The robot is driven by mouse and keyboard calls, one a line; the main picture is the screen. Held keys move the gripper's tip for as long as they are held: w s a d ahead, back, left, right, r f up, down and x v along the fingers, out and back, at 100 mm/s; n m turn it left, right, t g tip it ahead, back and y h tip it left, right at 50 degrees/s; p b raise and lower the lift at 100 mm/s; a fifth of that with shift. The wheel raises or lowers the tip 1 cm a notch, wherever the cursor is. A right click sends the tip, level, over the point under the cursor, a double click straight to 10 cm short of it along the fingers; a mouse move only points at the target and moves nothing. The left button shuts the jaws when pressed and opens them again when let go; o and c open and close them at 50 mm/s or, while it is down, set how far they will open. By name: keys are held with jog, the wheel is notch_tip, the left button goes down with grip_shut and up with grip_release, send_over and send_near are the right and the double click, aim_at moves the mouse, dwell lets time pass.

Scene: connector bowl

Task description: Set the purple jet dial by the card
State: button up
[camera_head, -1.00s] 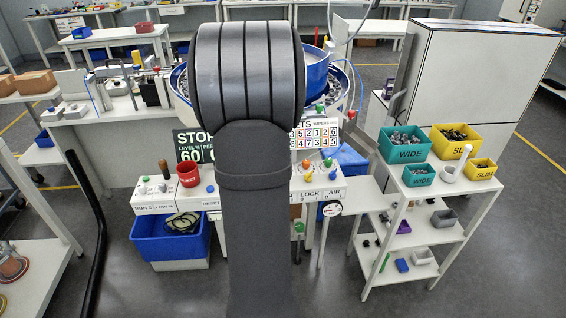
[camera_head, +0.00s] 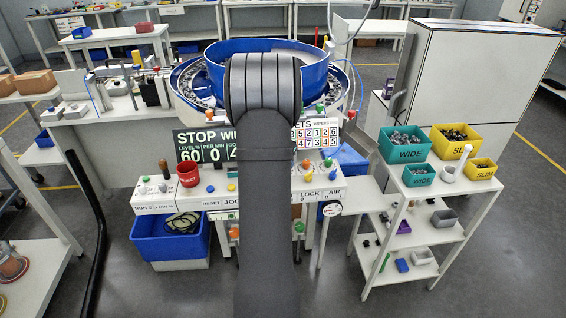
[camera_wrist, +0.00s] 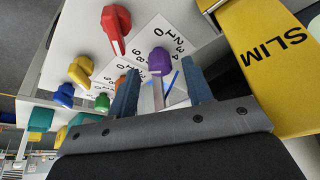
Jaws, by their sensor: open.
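The purple jet dial (camera_wrist: 160,62) shows in the wrist view, with a pale bar below it and a numbered white scale plate (camera_wrist: 160,38) behind. My gripper (camera_wrist: 162,84) is open, its two blue fingers left and right of the dial's line. The dial appears just beyond the fingertips; I cannot tell whether they touch it. In the head view my arm hides the dial and gripper. The card (camera_head: 325,133), white with coloured digits in two rows, stands behind the controls, its left part covered by my arm.
Red (camera_wrist: 116,22), yellow (camera_wrist: 80,70), blue (camera_wrist: 64,95), green (camera_wrist: 102,103) and orange (camera_wrist: 120,81) knobs sit left of the purple dial. A yellow SLIM bin or panel (camera_wrist: 270,60) is close on the right. A blue bowl feeder (camera_head: 215,70) stands behind.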

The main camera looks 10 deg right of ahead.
jog(key=shift+x, duration=0.75)
jog(key=shift+c, duration=0.5)
jog(key=c, duration=0.9)
jog(key=shift+n, duration=0.3)
jog(key=n, duration=0.1)
jog(key=n+y, duration=0.1)
jog(key=n, duration=0.1)
jog(key=n+y, duration=0.1)
jog(key=n, duration=0.1)
jog(key=shift+s+d+t, duration=0.1)
jog(key=shift+d+t, duration=0.2)
jog(key=shift+t, duration=0.1)
jog(key=n+y, duration=0.1)
jog(key=n, duration=0.2)
jog(key=n+y, duration=0.1)
jog(key=n, duration=0.2)
jog(key=shift+d+g, duration=0.15)
jog(key=shift+g, duration=0.25)
